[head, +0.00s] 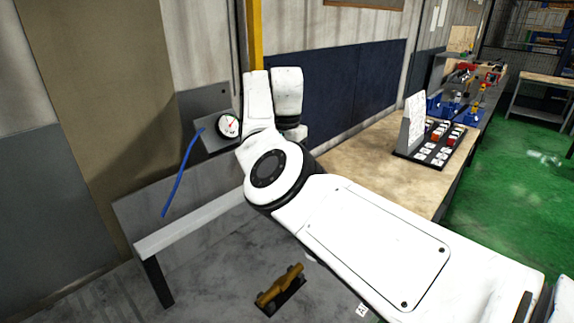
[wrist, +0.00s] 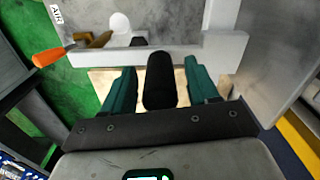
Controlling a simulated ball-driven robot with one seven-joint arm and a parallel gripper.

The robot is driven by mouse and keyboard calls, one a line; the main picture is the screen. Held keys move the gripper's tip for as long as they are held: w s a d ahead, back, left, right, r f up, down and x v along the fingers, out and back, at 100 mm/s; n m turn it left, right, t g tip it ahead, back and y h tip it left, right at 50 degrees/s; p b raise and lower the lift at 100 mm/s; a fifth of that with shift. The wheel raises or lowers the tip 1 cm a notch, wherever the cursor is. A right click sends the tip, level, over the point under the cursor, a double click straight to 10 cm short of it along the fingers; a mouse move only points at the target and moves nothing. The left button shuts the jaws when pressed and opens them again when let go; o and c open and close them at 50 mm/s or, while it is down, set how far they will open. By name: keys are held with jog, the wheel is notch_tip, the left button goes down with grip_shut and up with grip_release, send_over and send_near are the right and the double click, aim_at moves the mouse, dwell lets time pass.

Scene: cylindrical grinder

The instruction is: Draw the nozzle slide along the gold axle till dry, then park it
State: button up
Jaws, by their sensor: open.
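In the wrist view my gripper (wrist: 160,82) is open, with one teal finger on each side of a black rounded block (wrist: 160,82). I cannot tell whether the fingers touch the block, or whether it is the nozzle slide. A gold-brown piece (wrist: 98,40) lies beyond a pale beam, partly hidden. In the head view a gold piece (head: 276,287) sits over a dark slot in the grey surface, low in the picture. I cannot tell whether it is the axle. My gripper is hidden in the head view behind my white arm.
A round gauge (head: 228,125) and a blue hose (head: 182,174) are on the left. A pale rail (head: 190,228) crosses below them. An orange handle (wrist: 49,57) is near an AIR label (wrist: 57,14). A workbench (head: 372,150) with a dark tray of small items (head: 437,143) stands right.

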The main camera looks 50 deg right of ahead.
notch_tip(320, 180, up, 10)
jog(key=shift+r+b, duration=0.1)
jog(key=shift+b, duration=0.95)
